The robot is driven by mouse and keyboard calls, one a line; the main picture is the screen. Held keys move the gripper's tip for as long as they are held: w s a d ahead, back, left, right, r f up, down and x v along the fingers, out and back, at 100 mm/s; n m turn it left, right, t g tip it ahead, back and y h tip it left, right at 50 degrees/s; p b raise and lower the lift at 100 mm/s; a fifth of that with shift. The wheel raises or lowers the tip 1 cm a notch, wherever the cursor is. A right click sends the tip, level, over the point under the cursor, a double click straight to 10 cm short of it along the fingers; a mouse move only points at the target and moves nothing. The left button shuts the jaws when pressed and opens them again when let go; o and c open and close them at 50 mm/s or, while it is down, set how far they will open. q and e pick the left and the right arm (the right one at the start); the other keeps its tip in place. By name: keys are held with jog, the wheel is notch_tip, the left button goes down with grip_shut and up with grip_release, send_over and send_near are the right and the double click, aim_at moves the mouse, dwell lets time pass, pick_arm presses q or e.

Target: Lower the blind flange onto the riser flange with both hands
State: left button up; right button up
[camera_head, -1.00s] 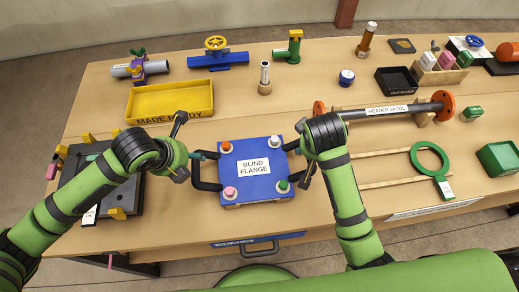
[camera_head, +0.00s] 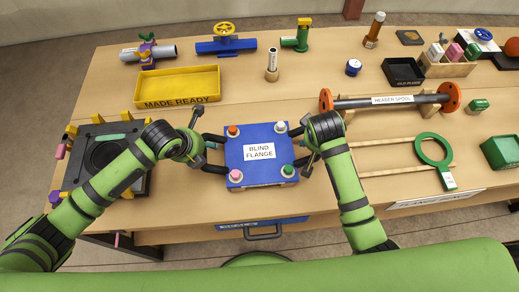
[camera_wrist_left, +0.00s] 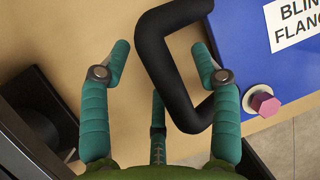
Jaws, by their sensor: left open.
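The blind flange (camera_head: 235,157) is a blue square plate with a white label, coloured bolt heads at its corners and black handles on its left and right sides. It lies on the table. My left gripper (camera_head: 199,139) is at the left handle. In the left wrist view, the left gripper (camera_wrist_left: 160,52) is open, with the black handle (camera_wrist_left: 150,50) between its teal fingers. My right gripper (camera_head: 305,145) is at the right handle; its grip is unclear. The black stand with a dark round opening (camera_head: 105,152), apparently the riser flange, is at left, partly behind my left arm.
A yellow tray (camera_head: 180,101) lies behind the flange. The header spool (camera_head: 395,99) lies on supports at right, with a green ring tool (camera_head: 434,150) in front. A drawer handle (camera_head: 262,234) shows below the table's front edge.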

pick_arm(q)
jog(key=shift+s, duration=0.15)
grip_shut()
pick_arm(e)
jog(key=shift+s, duration=0.15)
grip_shut()
pick_arm(q)
jog(key=shift+w+r, duration=0.25)
jog(key=shift+r, duration=0.05)
pick_arm(e)
jog(key=shift+w+r, duration=0.2)
jog(key=shift+r, duration=0.1)
